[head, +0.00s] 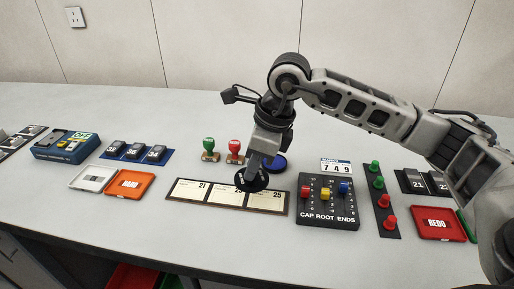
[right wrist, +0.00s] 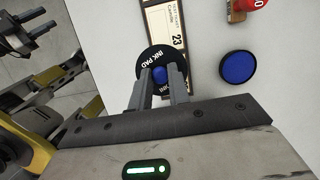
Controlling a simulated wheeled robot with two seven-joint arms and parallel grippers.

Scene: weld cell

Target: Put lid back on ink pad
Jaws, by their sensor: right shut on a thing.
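The ink pad (head: 277,165) is a round blue pad in a dark case on the table. It also shows uncovered in the right wrist view (right wrist: 238,67). The lid (right wrist: 149,57) is a black disc with a blue knob and "INK PAD" lettering. My right gripper (head: 257,172) is shut on the lid's knob. In the head view the lid (head: 250,184) is over or on the middle of the card board, left of and nearer than the pad. I cannot tell whether it touches the board. My left gripper is not in the head view.
The card board (head: 188,190) lies in front of the pad. Green (head: 209,147) and red (head: 234,147) stamps stand behind it. A panel of coloured knobs (head: 328,203) is on the right. Orange (head: 127,187) and white (head: 92,179) trays lie left. The table behind the stamps is clear.

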